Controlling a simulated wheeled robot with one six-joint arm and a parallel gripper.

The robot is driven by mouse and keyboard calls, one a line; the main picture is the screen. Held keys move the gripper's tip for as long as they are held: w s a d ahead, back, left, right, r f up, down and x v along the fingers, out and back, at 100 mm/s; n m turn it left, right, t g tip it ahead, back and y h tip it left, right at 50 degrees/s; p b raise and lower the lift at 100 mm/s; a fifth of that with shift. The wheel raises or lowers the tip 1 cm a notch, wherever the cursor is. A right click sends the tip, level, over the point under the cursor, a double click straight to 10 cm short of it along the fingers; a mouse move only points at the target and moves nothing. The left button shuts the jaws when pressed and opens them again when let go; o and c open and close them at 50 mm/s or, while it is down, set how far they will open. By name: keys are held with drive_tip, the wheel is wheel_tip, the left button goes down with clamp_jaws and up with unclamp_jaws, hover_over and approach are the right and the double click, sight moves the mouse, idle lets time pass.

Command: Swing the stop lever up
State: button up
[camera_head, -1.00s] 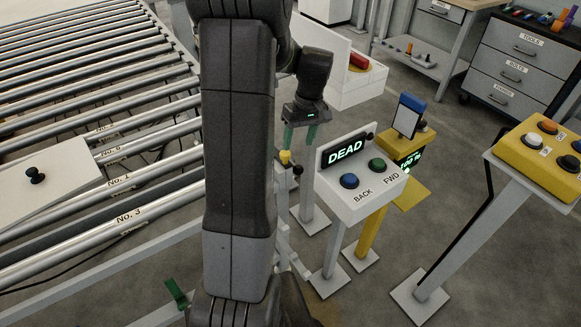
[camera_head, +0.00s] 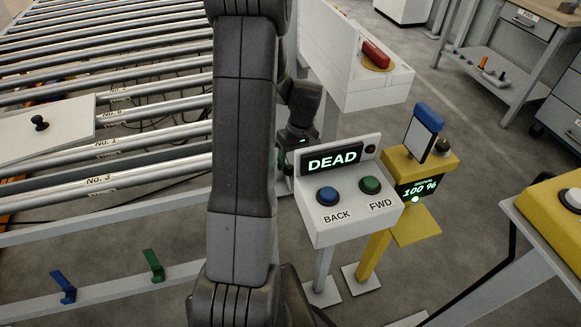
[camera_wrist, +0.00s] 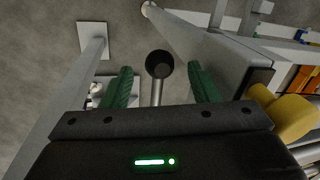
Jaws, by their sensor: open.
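In the wrist view a metal rod with a black ball knob (camera_wrist: 160,64), which looks like the stop lever, stands between the two green fingers of my gripper (camera_wrist: 159,76). The fingers are open, with a gap on each side of the knob; no contact shows. In the head view my dark wrist (camera_head: 302,128) is beside the left edge of the DEAD panel (camera_head: 350,220). My fingers and most of the lever are hidden there behind my arm and the panel.
A grey beam (camera_wrist: 205,50) and a yellow rounded part (camera_wrist: 285,112) lie close to the right finger in the wrist view. The roller conveyor (camera_head: 150,142) is at left, with blue (camera_head: 63,287) and green (camera_head: 154,265) hooks on its rail. A yellow post box (camera_head: 437,168) stands right.

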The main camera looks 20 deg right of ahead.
drive_tip(key=shift+a+f, duration=0.15)
drive_tip(key=shift+f, duration=0.6)
drive_tip(key=shift+a+f, duration=0.1)
drive_tip(key=shift+f, duration=0.6)
drive_tip(key=shift+c, duration=0.2)
clamp_jaws()
drive_tip(key=shift+r, duration=0.15)
